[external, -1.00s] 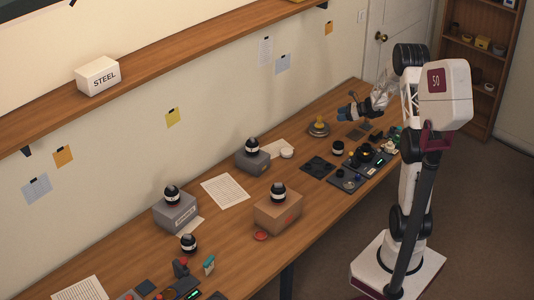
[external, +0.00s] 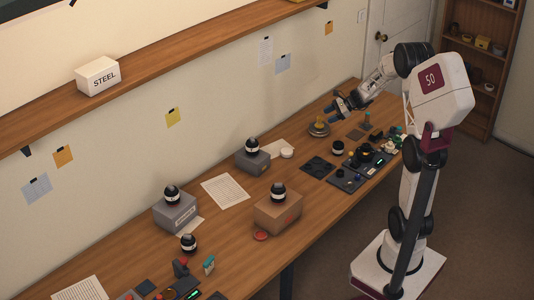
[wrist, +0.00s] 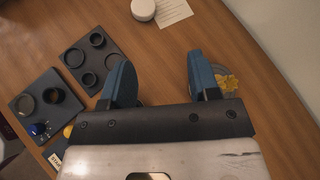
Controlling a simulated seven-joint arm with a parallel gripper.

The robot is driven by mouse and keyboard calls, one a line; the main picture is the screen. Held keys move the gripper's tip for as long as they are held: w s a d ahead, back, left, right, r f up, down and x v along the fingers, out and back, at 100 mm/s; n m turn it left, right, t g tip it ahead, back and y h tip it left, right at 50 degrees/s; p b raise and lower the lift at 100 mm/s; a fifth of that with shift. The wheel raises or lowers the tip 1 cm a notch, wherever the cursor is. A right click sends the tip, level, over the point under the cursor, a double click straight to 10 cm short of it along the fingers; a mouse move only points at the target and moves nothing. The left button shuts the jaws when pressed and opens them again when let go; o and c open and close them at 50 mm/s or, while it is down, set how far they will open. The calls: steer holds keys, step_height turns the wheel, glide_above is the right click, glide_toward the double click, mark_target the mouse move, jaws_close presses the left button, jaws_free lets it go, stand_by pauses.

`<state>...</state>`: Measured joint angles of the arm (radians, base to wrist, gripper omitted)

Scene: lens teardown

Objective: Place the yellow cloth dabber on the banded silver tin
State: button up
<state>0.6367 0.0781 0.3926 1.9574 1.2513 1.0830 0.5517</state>
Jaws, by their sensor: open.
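The silver tin (external: 317,130) stands at the far end of the bench near the wall. In the wrist view the yellow cloth dabber (wrist: 229,83) shows within the tin's round grey outline (wrist: 221,70), so it appears to rest on top of it. In the external view the dabber is mostly hidden by my gripper (external: 335,104). My gripper is open, with nothing between its two blue fingers in the wrist view (wrist: 158,75). It is above the bench beside the tin, and one finger hides part of the tin.
Dark trays with round recesses (wrist: 90,60) and a dark panel with a blue knob (wrist: 45,105) lie at left in the wrist view. A white round container (wrist: 143,9) is near a paper sheet (wrist: 174,10). Boxes with black-and-white lens parts (external: 278,210) stand further along the bench.

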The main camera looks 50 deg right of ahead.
steer(key=s+a+r+n+g+h, duration=0.1)
steer(key=s+a+r+n+g, duration=0.15)
steer(key=s+a+n, duration=0.35)
steer(key=s+a+r+n+g+h, duration=0.15)
steer(key=s+a+r, duration=0.25)
steer(key=a, duration=0.4)
steer(key=s+a+r+n+g, duration=0.2)
steer(key=s+a+r+n, duration=0.25)
steer(key=a, duration=0.25)
steer(key=s+a+r+n+h, duration=0.1)
steer(key=s+a+n+h, duration=0.2)
steer(key=s, duration=0.7)
steer(key=s+a+r+n+h, duration=0.1)
steer(key=s+a+n+h, duration=0.2)
steer(key=s+n, duration=0.5)
steer(key=shift+s+a+r+t, duration=0.2)
steer(key=shift+s+a+t, duration=0.1)
steer(key=shift+s+a, duration=0.55)
